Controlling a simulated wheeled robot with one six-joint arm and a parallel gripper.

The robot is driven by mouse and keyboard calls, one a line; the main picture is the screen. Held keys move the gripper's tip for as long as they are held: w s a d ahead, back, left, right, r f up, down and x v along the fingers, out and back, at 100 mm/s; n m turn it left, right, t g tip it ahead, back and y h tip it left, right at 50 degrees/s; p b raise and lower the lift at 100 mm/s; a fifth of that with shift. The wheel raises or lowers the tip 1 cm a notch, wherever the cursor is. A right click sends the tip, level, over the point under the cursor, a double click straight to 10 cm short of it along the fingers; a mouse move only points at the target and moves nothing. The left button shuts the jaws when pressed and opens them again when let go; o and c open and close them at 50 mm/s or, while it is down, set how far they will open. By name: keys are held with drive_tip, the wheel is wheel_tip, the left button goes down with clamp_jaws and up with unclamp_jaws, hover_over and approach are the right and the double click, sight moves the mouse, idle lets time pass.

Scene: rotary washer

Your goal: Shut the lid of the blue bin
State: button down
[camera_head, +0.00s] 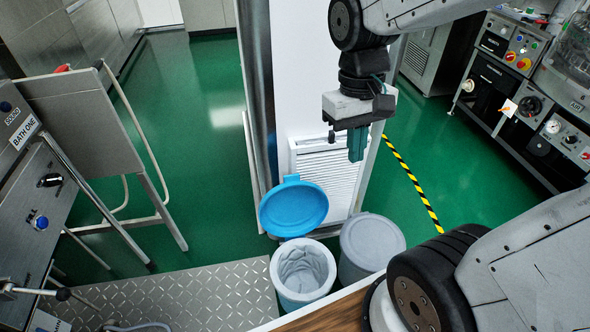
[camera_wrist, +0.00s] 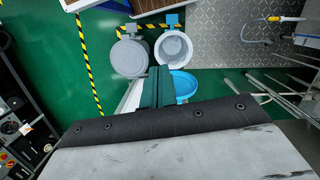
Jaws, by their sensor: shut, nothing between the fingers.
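The blue bin (camera_head: 303,297) stands on the floor at the lower middle of the head view, with a pale liner inside. Its blue lid (camera_head: 293,208) is open, tilted up and back on the far side of the rim. In the wrist view the bin's open mouth (camera_wrist: 174,47) shows, and part of the lid (camera_wrist: 184,84) shows beside the fingers. My gripper (camera_head: 357,157) is shut and empty, pointing down, above and to the right of the lid in the head view. In the wrist view its green fingers (camera_wrist: 159,76) overlap the lid's edge in the picture.
A grey lidded bin (camera_head: 372,242) stands right beside the blue bin. A white column with a louvred panel (camera_head: 326,170) stands behind the bins. A tread-plate platform (camera_head: 180,300) lies to the left. A wooden surface (camera_head: 340,310) is in front.

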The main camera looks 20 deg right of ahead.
drive_tip(key=w+d+f+m, duration=0.1)
drive_tip(key=w+d+f, duration=0.2)
drive_tip(key=w+f, duration=2.3)
drive_tip(key=w+f+m+t, duration=0.1)
drive_tip(key=w+f+t, duration=0.25)
drive_tip(key=w, duration=0.35)
drive_tip(key=f, duration=0.5)
drive_tip(key=w+f, duration=0.1)
drive_tip(key=f, duration=0.2)
drive_tip(key=shift+d+f, duration=0.1)
drive_tip(key=shift+f, duration=0.25)
drive_tip(key=shift+s, duration=0.1)
